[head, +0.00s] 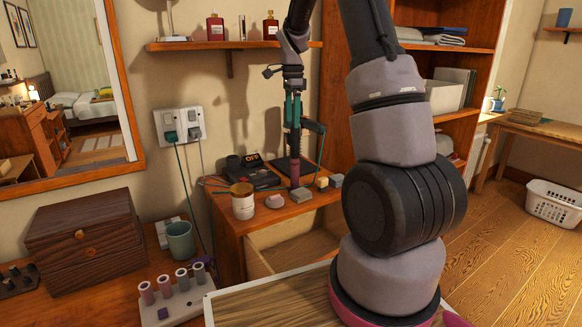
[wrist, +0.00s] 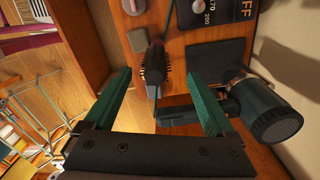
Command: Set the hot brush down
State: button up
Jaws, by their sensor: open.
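The hot brush (wrist: 153,64), with a dark bristled barrel, shows in the wrist view between my finger tips, with space on both sides. In the head view the brush (head: 294,170) looks upright below my gripper, its lower end at the wooden cabinet top (head: 238,221). I cannot tell whether it bears its own weight there. My gripper (head: 293,127) points down over the cabinet, its green fingers open; in the wrist view my gripper (wrist: 160,76) is spread around the brush and not closed on it. A dark flat pad (wrist: 215,62) lies beside the brush.
A black control unit reading OFF (wrist: 225,18) and a black dryer-like tool (wrist: 272,117) lie close by. A white jar (head: 243,201) and several small blocks (head: 322,183) stand on the cabinet. An open drawer (head: 292,245) juts out below. A shelf (head: 235,45) hangs above.

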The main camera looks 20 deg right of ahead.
aim_at(295, 143)
notch_tip(295, 143, down, 4)
jog(key=shift+r, duration=0.1)
jog(key=shift+s+d+f, duration=0.1)
jog(key=shift+f, duration=0.8)
jog(key=shift+s+d+f, duration=0.15)
jog(key=shift+f, duration=0.8)
jog(key=shift+s+d+f, duration=0.1)
jog(key=shift+f, duration=0.8)
jog(key=shift+c, duration=0.3)
grip_shut()
